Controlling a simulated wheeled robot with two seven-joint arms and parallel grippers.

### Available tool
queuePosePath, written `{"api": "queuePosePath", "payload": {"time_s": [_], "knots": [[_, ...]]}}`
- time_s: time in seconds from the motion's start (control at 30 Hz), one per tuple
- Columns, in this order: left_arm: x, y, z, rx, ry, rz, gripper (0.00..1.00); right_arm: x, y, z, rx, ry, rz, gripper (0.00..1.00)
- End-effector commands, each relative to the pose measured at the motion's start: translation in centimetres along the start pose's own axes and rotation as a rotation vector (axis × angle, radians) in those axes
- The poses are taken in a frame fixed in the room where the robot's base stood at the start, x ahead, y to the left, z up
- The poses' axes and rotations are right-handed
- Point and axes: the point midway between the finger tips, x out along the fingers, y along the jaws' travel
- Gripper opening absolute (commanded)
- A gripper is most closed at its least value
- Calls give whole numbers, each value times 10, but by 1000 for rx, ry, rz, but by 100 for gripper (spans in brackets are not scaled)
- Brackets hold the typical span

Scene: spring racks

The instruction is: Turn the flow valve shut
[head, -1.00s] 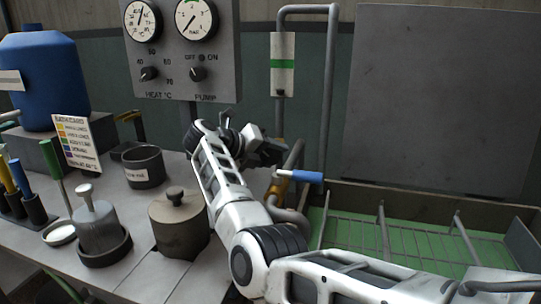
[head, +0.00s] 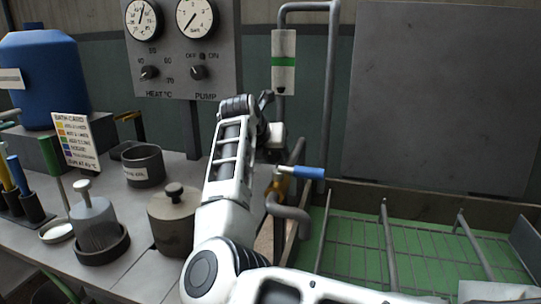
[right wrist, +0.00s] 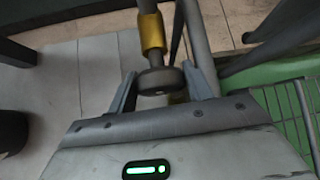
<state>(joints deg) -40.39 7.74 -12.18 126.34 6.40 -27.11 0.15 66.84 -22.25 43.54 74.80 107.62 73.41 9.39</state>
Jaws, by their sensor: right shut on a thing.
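My right gripper (right wrist: 160,75) has its two fingers on either side of a round grey knob (right wrist: 160,82) on a pipe, just below a brass-yellow collar (right wrist: 152,34) in the right wrist view. It is shut on this knob, which looks like the flow valve. In the head view the right gripper (head: 272,130) is partly hidden by my arm, and the knob cannot be made out. A flow gauge with a green band (head: 283,62) hangs above it. A blue-handled lever (head: 308,173) sits to the right, lower down. My left gripper is not in view.
A grey pipe (head: 330,90) runs down beside the gauge. A green-floored basin with a wire rack (head: 385,240) is at right. A lidded pot (head: 175,222), an open pot (head: 143,166) and a control panel (head: 180,75) are at left.

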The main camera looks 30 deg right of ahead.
Motion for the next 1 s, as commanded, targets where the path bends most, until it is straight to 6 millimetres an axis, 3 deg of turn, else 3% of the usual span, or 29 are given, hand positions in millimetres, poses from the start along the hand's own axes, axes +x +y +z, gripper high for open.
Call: {"api": "queuePosePath", "payload": {"time_s": [0.03, 0.1, 0.87, 0.9, 0.93, 1.0], "knots": [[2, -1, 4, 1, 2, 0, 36, 6, 1, -10, 17, 22, 16, 28], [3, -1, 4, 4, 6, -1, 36, 7, 1, -11, 41, 24, 40, 28], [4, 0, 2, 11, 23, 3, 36, 6, 1, -10, 104, 27, 107, 28], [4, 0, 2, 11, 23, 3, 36, 6, 1, -10, 104, 26, 107, 59], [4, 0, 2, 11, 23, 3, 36, 6, 1, -10, 104, 25, 107, 67], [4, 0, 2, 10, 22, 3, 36, 6, 0, -9, 105, 24, 105, 71]]}}
